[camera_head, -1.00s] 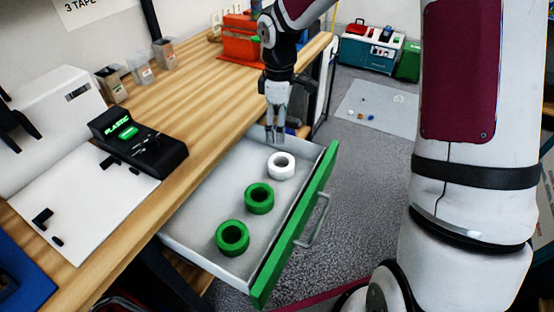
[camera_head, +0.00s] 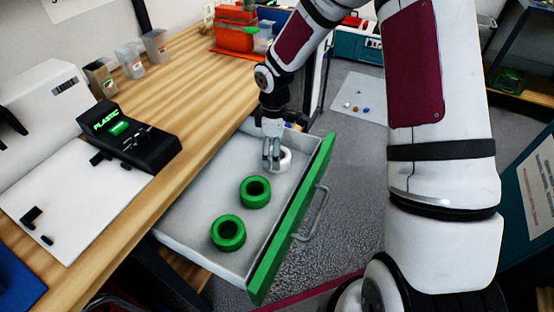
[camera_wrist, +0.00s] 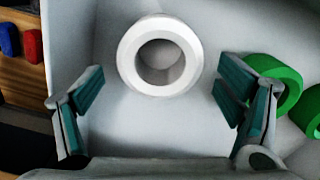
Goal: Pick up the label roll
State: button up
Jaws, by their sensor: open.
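The label roll is likely the white roll (camera_head: 284,160), lying flat in the open drawer near its far end. It also shows whole in the wrist view (camera_wrist: 160,56), with its hole facing up. My gripper (camera_head: 271,168) is open and empty, low over the drawer at the white roll and partly hiding it. In the wrist view my gripper's fingers (camera_wrist: 163,92) stand apart, one to the left and one to the right of the roll, a little nearer the bottom of the picture. I cannot see either finger touching it.
Two green rolls, one nearer the white roll (camera_head: 255,192) and one farther (camera_head: 228,233), lie in the same drawer (camera_head: 185,228). The drawer's green front (camera_head: 293,222) and side walls surround them. The wooden bench (camera_head: 205,95) stands to the left, with a black device (camera_head: 130,137) on it.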

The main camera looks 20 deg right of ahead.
notch_tip(320, 180, down, 2)
jog(key=shift+f, duration=0.1)
jog(key=c, duration=1.3)
